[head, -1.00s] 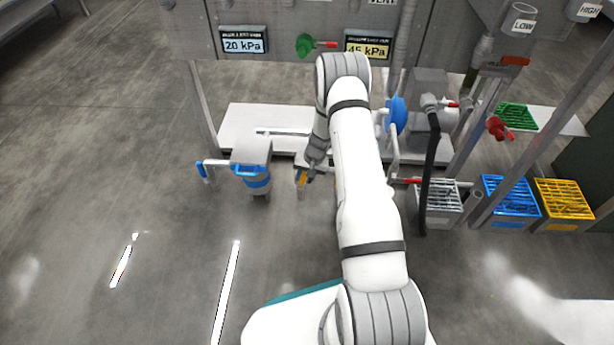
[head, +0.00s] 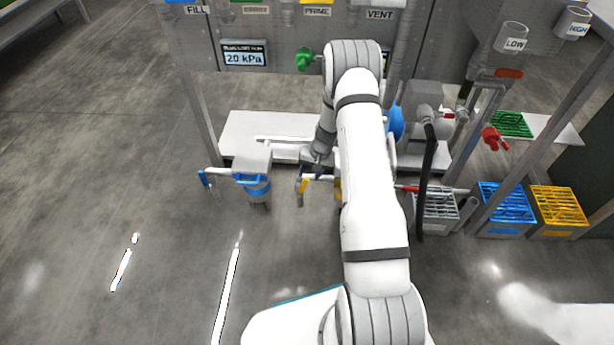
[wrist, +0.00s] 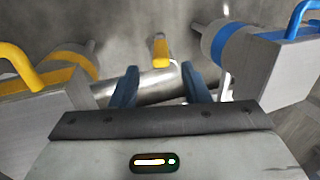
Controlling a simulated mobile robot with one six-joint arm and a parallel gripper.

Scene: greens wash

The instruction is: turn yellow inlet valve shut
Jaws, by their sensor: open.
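The yellow inlet valve handle (head: 302,186) is a short yellow lever on a pale pipe, between the blue-banded housing (head: 258,187) and a yellow-banded one mostly hidden by my arm. In the wrist view the yellow handle (wrist: 160,51) appears in the gap ahead of my fingertips, with a grey pipe behind and below it. My gripper (head: 312,173) is beside the handle in the head view. In the wrist view my gripper (wrist: 158,76) has its two blue fingers apart, with nothing held between them. I cannot tell whether a finger touches the handle.
In the wrist view, the yellow-handled housing (wrist: 45,103) is close on the left and the blue-handled housing (wrist: 283,70) close on the right. A blue lever (head: 203,179) ends the pipe on the left. Crates (head: 506,212) stand at right. The floor at left is clear.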

